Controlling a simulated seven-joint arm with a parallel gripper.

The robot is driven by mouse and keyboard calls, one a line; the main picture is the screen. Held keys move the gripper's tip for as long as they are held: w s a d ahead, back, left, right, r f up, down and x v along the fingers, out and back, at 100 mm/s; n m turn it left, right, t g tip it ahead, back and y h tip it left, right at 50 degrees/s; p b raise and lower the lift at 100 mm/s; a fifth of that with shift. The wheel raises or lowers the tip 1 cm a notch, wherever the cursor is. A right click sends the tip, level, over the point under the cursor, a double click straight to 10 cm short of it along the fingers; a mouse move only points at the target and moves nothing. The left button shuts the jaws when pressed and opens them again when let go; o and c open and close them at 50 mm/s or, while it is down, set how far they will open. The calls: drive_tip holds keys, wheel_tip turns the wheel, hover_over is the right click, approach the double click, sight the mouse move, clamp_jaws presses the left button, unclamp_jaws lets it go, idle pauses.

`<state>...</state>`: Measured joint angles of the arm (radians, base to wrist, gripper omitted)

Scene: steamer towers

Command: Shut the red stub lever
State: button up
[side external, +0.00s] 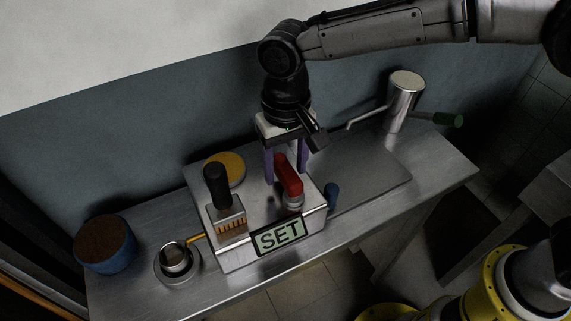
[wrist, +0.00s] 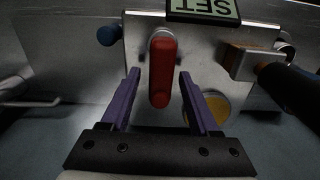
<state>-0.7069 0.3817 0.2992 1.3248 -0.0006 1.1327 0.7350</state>
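The red stub lever (side external: 288,174) stands on top of a metal box (side external: 262,196), on a round metal pivot near the box's front edge. It also shows in the wrist view (wrist: 161,72), running from its pivot toward my gripper. My gripper (side external: 285,172) is open above the box, behind the lever. In the wrist view its two purple fingers (wrist: 158,82) are spread to either side of the lever's free end, with a gap on both sides. I cannot tell whether the fingertips are level with the lever.
A black-handled lever (side external: 217,186) and a yellow disc (side external: 225,169) are on the box's left part. A SET sign (side external: 280,235) is on its front. A blue knob (side external: 332,194) is at its right. A blue pot (side external: 105,245) and metal cylinder (side external: 405,97) stand farther out.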

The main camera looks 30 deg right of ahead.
sight(286, 167)
idle(0.3)
wheel_tip(286, 167, up, 14)
drive_tip(key=shift+f, duration=0.15)
idle(0.4)
idle(0.4)
